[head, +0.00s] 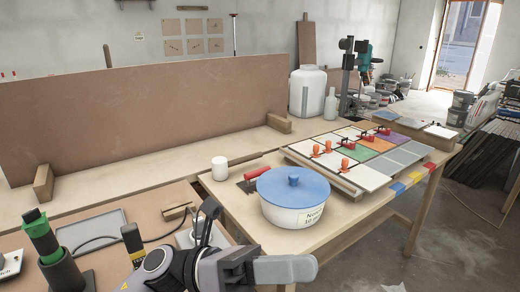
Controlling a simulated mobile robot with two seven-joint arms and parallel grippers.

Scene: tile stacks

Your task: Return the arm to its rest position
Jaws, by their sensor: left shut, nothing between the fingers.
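My left arm comes in at the bottom middle, and its gripper (300,268) is at the lower edge of the view with its fingers shut and nothing held. It is in front of a white pot (290,214) with a blue lid (295,186); the picture does not show how far apart they are. A board of coloured tiles (369,180) lies at the right on the wooden table (350,212), with red and orange clamps on it. My right gripper is not in view.
A white cup (219,168) and a red-handled trowel (255,174) stand behind the pot. A grey tray (90,229) and a green-topped tool (42,236) are at the left. A tall brown panel (140,110) stands behind.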

